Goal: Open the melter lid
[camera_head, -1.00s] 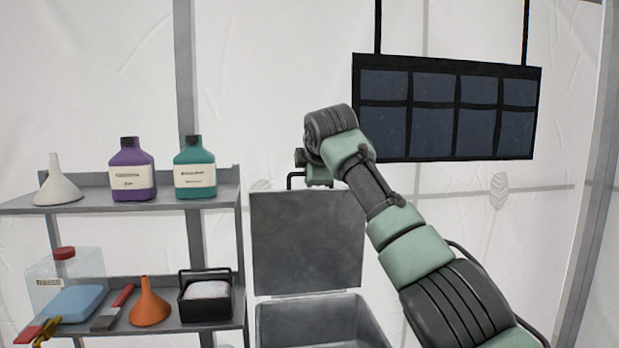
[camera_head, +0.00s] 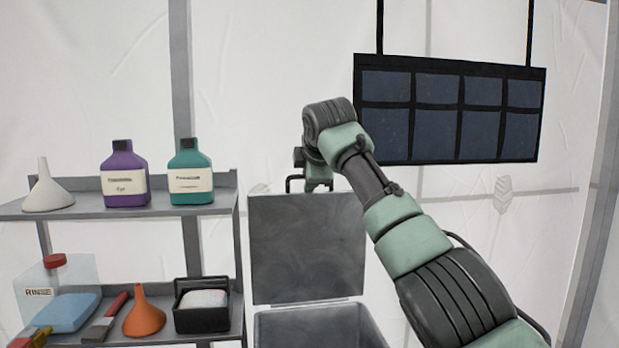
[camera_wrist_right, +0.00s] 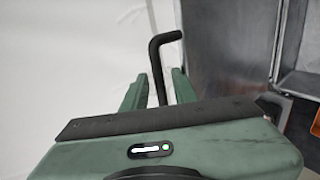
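The melter is a grey metal box (camera_head: 318,328) at the bottom centre of the head view. Its lid (camera_head: 306,247) stands upright above the back of the box, so the melter is open. The lid's black bar handle (camera_wrist_right: 160,62) shows at the lid's top edge. My right gripper (camera_head: 316,178) is at this handle in the head view, partly hidden by my wrist. In the right wrist view the fingers of my right gripper (camera_wrist_right: 160,86) stand apart, one on each side of the handle, with slim gaps showing. My left gripper is not in view.
A two-level shelf (camera_head: 100,207) stands left of the melter. It holds a purple bottle (camera_head: 124,176), a teal bottle (camera_head: 190,175), a white funnel (camera_head: 47,192), an orange funnel (camera_head: 145,315) and a black basket (camera_head: 202,312). A dark panel (camera_head: 450,110) hangs at upper right.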

